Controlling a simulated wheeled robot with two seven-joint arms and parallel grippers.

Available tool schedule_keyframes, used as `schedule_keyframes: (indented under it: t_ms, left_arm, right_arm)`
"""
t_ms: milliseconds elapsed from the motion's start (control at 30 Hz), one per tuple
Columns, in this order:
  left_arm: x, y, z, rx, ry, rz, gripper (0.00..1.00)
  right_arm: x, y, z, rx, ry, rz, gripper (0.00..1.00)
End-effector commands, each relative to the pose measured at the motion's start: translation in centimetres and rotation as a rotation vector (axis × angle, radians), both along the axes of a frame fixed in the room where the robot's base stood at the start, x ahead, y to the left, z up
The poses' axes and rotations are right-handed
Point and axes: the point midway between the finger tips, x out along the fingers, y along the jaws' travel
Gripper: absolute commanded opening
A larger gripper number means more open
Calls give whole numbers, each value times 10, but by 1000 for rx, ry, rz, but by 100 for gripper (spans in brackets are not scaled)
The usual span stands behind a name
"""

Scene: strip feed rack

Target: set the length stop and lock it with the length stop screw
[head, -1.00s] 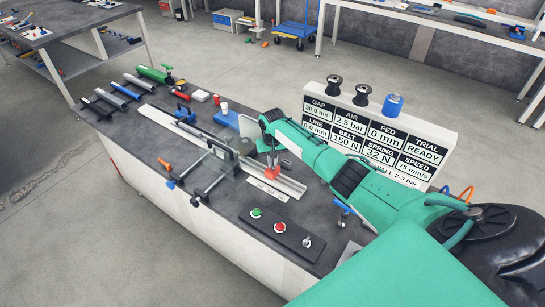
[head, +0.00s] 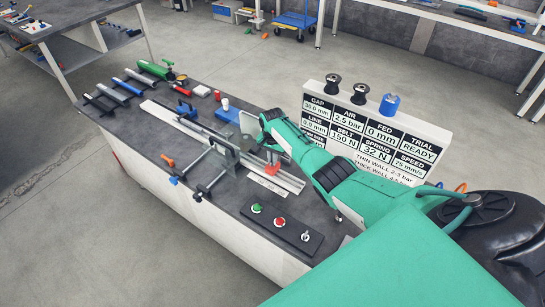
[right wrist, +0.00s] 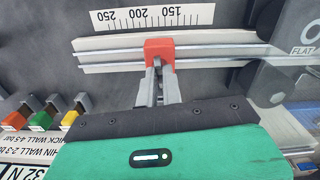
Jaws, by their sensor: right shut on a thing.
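The length stop is a red block (head: 272,168) on the pale metal rail (head: 291,182) at the near end of the bench fixture. In the right wrist view the red block (right wrist: 159,48) sits across the rail's bright bars, beside the scale (right wrist: 155,17), between the 150 and 200 marks. My right gripper (head: 271,157) is over the block from above. Its two grey fingers (right wrist: 158,68) are shut on the block. I cannot make out the length stop screw; the fingers cover part of the block. My left gripper is in neither view.
Grey upright fixture parts (head: 225,150) stand close left of my gripper. A button panel (head: 280,222) lies at the bench's near side. A display board (head: 375,130) stands behind my right arm. Coloured clips (right wrist: 42,116) show at left in the wrist view.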

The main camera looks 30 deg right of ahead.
Motion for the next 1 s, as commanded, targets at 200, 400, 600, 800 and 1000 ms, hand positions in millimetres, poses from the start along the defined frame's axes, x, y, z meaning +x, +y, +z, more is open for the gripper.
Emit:
schedule_keyframes:
  t_ms: [200, 400, 600, 800, 1000]
  left_arm:
    - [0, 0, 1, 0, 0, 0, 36]
    - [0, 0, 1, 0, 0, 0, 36]
    - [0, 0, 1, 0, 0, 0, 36]
    - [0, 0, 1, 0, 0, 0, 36]
    - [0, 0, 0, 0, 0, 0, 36]
  right_arm:
    - [1, -1, 1, -2, -2, -23, 0]
    - [1, -1, 1, -2, -2, -24, 0]
    - [1, -1, 1, -2, -2, -23, 21]
    - [1, -1, 1, -1, -2, -22, 29]
    - [1, 0, 2, 0, -1, -22, 29]
